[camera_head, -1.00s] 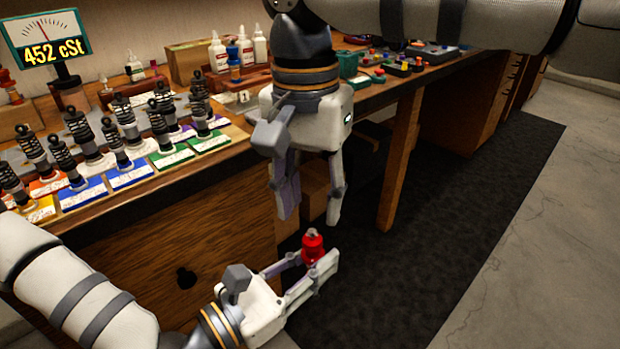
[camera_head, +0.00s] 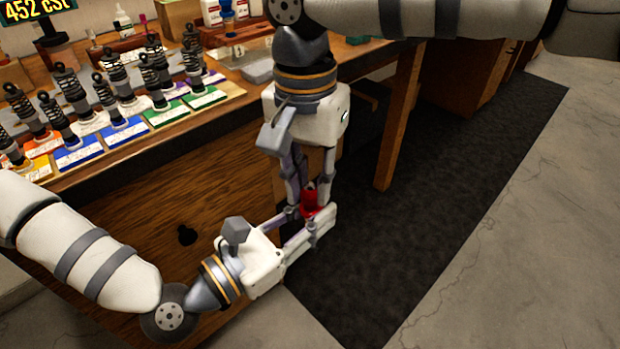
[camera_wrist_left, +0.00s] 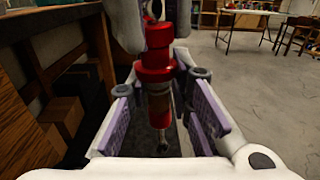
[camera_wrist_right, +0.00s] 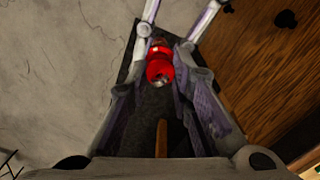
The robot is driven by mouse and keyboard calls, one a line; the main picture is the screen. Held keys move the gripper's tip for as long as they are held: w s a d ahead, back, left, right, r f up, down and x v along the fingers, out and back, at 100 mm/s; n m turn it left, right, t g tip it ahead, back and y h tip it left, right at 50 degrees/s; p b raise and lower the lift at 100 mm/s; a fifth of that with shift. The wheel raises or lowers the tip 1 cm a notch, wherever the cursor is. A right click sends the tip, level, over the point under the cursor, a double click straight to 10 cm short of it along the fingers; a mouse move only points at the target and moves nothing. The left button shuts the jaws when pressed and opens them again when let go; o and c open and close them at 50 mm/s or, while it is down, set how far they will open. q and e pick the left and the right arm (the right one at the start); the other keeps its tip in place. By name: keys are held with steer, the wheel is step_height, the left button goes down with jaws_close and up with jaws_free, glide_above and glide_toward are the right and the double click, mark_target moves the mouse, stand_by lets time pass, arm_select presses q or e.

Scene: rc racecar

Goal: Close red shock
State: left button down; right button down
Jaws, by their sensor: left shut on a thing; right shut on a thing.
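The red shock (camera_head: 309,198) stands roughly upright in front of the workbench, held in the air by both grippers. My left gripper (camera_head: 318,226) comes in from the side and is shut on its body. My right gripper (camera_head: 308,208) points down from above and is shut on its upper part. The left wrist view shows its red cap section (camera_wrist_left: 157,66), a brownish cylinder below and a small end eyelet at the bottom. The right wrist view shows the red cap (camera_wrist_right: 159,66) between the fingers. The top of the shock is partly hidden by my right fingers.
The workbench (camera_head: 215,150) is behind, with several shocks on coloured cards and bottles (camera_head: 212,12) along the back. A meter (camera_head: 35,10) at top left reads 452 cSt. A dark mat (camera_head: 450,170) covers clear floor to the right.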

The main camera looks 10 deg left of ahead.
steer(key=m, duration=1.3)
steer(key=shift+m, duration=0.3)
steer(key=m, duration=0.7)
steer(key=shift+m, duration=0.3)
steer(key=m, duration=0.6)
steer(key=c, duration=1.3)
jaws_free()
steer(key=shift+c, duration=0.2)
